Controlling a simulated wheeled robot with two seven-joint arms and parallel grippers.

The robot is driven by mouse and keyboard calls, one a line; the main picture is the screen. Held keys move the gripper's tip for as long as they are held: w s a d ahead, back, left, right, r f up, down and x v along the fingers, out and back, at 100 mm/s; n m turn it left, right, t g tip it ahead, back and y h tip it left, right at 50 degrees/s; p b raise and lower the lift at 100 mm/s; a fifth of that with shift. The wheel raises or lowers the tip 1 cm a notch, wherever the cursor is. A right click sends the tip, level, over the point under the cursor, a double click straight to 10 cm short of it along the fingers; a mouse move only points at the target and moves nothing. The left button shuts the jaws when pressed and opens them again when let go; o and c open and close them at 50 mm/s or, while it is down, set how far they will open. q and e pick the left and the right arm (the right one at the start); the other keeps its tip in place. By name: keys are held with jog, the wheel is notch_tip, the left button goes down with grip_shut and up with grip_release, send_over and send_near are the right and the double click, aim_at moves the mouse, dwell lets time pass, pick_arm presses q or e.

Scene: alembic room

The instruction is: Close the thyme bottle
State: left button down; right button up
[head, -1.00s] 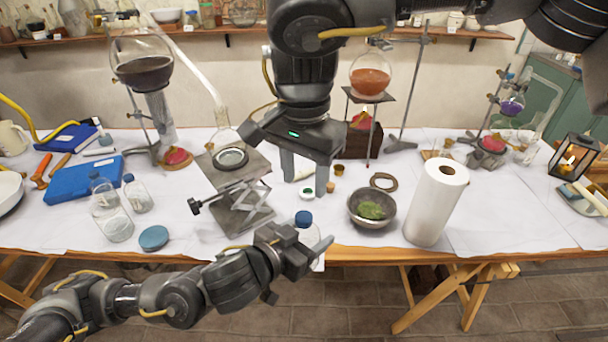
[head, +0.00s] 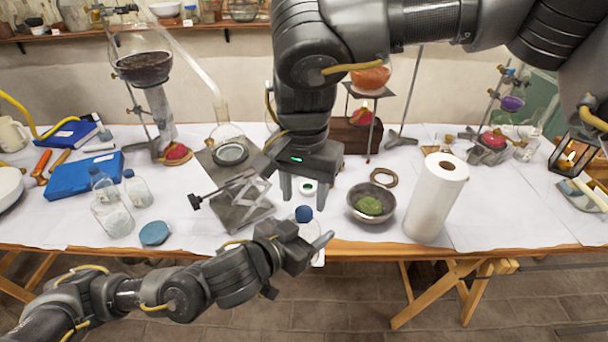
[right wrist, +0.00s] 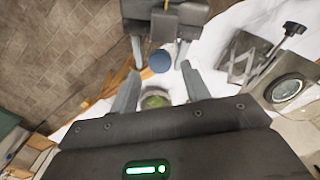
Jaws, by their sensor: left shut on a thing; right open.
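A bottle with a blue cap (head: 304,214) is held by my left gripper (head: 314,243) at the table's front edge. The gripper hides most of the bottle. The blue cap (right wrist: 160,62) also shows in the right wrist view, between the fingers of my left gripper (right wrist: 160,51). I cannot tell whether it is fully seated or read a label. My right gripper (head: 305,192) is open and empty, pointing down, just behind the capped bottle in the head view. In the right wrist view, my right gripper's fingers (right wrist: 157,88) are apart, with the cap farther up between them.
A metal bowl (head: 360,214) and a paper towel roll (head: 433,205) stand to the right. A lab jack (head: 240,205) is at the left, with clear bottles (head: 113,217) and a round blue lid (head: 154,233) beyond.

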aim_at(303, 212)
jog(key=shift+f, duration=1.65)
jog(key=shift+c, duration=0.4)
jog(key=c, duration=0.9)
jog(key=m, duration=0.7)
jog(key=shift+a, duration=0.1)
jog(key=shift+c, duration=0.2)
jog(key=m, duration=0.6)
jog(key=o, duration=1)
jog(key=shift+o, duration=0.4)
